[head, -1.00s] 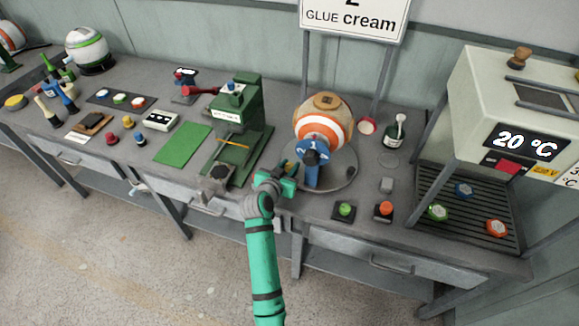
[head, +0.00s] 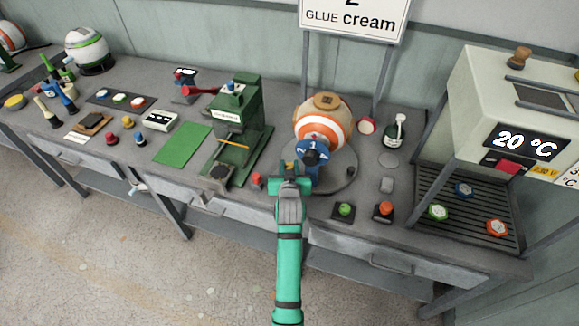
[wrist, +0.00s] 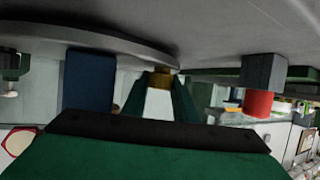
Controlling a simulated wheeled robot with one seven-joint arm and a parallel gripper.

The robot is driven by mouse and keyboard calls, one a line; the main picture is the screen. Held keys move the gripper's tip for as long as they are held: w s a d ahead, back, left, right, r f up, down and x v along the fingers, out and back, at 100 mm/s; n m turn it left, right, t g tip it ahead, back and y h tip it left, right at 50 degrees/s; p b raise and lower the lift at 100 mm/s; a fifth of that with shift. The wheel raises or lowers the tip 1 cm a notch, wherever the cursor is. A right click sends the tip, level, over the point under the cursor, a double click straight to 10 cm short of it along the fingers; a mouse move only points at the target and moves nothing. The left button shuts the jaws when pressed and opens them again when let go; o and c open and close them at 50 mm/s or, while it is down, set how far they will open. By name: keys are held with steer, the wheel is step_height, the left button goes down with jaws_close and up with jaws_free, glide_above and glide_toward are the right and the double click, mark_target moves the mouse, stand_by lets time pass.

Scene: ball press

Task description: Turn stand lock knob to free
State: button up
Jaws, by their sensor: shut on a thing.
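The ball stand has a round grey base plate (head: 344,178) and a blue upright, with an orange, white and tan ball (head: 323,135) on top. A blue part marked "1" (head: 313,150) faces me below the ball. My gripper (head: 290,172) is at the front left edge of the base plate. In the wrist view, a small brass-coloured knob (wrist: 164,74) sits at the tips of my gripper (wrist: 160,92), and the fingers are shut on it. My gripper hides the knob in the head view. The knob's setting cannot be read.
A red-topped post (head: 257,180) stands close left of my gripper and also shows in the wrist view (wrist: 257,103). The green press (head: 238,125) is further left. Green (head: 345,209) and orange (head: 386,207) buttons lie to the right. A white bottle (head: 395,132) stands behind.

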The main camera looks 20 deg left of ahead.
steer(key=shift+d+n+g+y, duration=0.15)
steer(key=shift+n+g+y, duration=0.15)
steer(key=shift+n+y, duration=0.2)
stand_by(0.3)
steer(key=o, duration=1.1)
steer(key=shift+c, duration=0.2)
steer(key=shift+y, duration=0.3)
steer(key=shift+h, duration=0.5)
steer(key=shift+a+m+t+h, duration=0.15)
steer(key=shift+m+t+h, duration=0.15)
steer(key=shift+m+h, duration=1.1)
steer(key=shift+a+m+t+h, duration=0.1)
steer(key=shift+m+t+h, duration=0.2)
steer(key=shift+m+h, duration=1.1)
steer(key=v, duration=1.1)
steer(key=shift+w, duration=0.1)
